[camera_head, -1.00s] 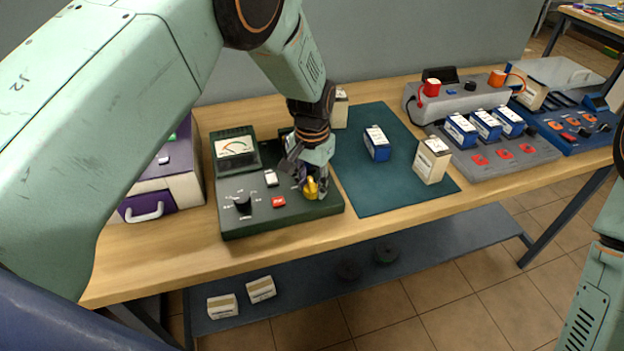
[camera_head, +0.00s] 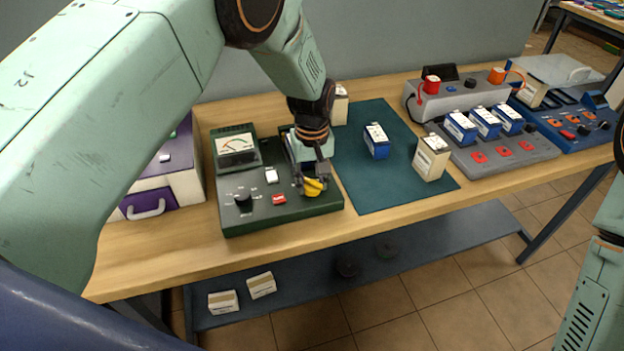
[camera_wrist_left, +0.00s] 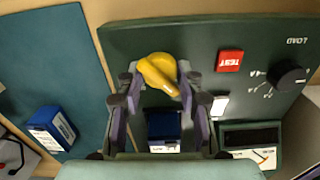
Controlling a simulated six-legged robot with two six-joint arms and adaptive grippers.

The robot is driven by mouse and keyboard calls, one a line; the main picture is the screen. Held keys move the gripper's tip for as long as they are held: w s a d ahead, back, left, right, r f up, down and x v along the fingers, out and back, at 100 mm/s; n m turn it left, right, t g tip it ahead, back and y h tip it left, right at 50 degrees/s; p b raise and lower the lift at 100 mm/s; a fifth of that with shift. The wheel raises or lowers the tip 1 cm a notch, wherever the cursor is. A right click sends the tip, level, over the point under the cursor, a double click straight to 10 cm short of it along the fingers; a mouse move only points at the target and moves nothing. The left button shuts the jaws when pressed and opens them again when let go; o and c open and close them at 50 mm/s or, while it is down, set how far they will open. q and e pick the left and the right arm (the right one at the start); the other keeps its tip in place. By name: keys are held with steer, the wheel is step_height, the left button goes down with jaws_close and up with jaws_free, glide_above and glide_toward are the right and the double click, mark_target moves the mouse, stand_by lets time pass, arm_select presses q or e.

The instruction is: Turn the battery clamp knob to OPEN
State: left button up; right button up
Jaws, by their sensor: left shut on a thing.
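The yellow clamp knob (camera_head: 314,187) is at the front right of the dark green battery tester (camera_head: 262,222). My left gripper (camera_head: 312,180) comes down over the knob and is shut on it. In the left wrist view the knob (camera_wrist_left: 158,72) sits between the two fingertips (camera_wrist_left: 158,80), its lever slanting. A blue battery (camera_wrist_left: 163,125) shows behind the knob, between the fingers, in the tester. No OPEN marking is readable. My right gripper is out of view; only part of my right arm shows at the right edge.
The tester has a black dial (camera_head: 243,200), a red TEST button (camera_head: 279,199) and a meter (camera_head: 236,143). A teal mat (camera_head: 375,190) to the right holds a blue battery (camera_head: 376,142) and a cream one (camera_head: 431,158). A purple and white case (camera_head: 165,190) stands left.

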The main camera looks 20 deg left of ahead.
mark_target(312, 181)
arm_select(q)
steer(key=shift+w+r+n, duration=0.1)
steer(key=shift+w+n, duration=0.05)
steer(key=shift+n, duration=0.25)
steer(key=o, duration=1.2)
step_height(312, 181, up, 12)
steer(key=shift+f, duration=0.1)
stand_by(0.4)
